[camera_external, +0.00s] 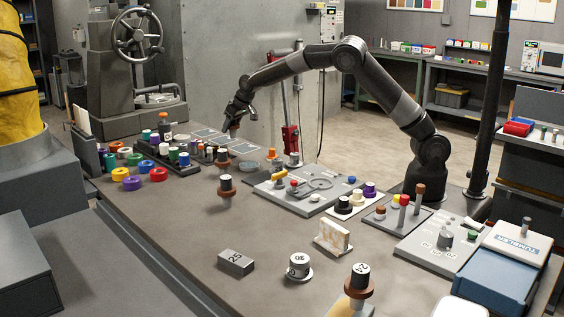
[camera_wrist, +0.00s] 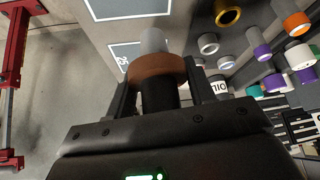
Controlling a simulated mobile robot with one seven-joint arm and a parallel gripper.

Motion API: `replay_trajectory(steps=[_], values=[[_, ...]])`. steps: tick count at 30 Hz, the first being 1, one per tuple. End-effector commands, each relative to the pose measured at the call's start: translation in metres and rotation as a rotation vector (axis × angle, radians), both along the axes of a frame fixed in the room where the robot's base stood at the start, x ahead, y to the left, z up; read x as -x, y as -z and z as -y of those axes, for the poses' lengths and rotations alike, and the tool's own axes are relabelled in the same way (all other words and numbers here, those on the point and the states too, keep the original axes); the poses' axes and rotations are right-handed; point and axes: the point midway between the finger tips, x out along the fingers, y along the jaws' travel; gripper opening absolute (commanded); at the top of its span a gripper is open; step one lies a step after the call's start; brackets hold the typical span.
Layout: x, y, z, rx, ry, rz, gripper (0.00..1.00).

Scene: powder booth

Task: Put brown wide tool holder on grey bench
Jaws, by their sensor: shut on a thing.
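My gripper (camera_external: 236,126) is over the far left part of the grey bench (camera_external: 185,215), beside a rack of tool holders. In the wrist view my gripper (camera_wrist: 158,85) is shut on a brown tool holder (camera_wrist: 157,68), with one finger on each side of its brown collar. It has a grey tip and a dark body partly hidden by my gripper. In the external view it is small and dark against the bench. Another brown-collared holder (camera_external: 227,187) stands upright mid-bench, and one more (camera_external: 359,286) stands at the front.
Several coloured rings (camera_external: 131,183) lie at the bench's left edge. A rack (camera_external: 165,160) of holders is close to my gripper. The front left of the bench is bare.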

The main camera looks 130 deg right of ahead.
Motion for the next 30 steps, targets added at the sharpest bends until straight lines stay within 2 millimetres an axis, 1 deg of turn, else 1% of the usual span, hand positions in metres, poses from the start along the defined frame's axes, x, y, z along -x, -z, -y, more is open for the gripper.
replay_trajectory(steps=[2,6,8,19,20,27,30], values=[[0.000,0.007,0.000,-0.001,-0.001,-0.001,0.15],[0.000,0.029,-0.001,-0.003,0.000,-0.001,0.15],[0.000,0.035,0.000,-0.001,0.000,0.001,0.15],[0.000,0.040,0.000,0.000,0.000,0.001,0.15],[0.000,0.041,0.000,-0.001,0.000,0.001,0.50],[0.000,0.040,0.000,-0.001,0.000,0.001,0.70],[0.000,0.040,0.000,-0.001,-0.001,-0.001,0.71]])
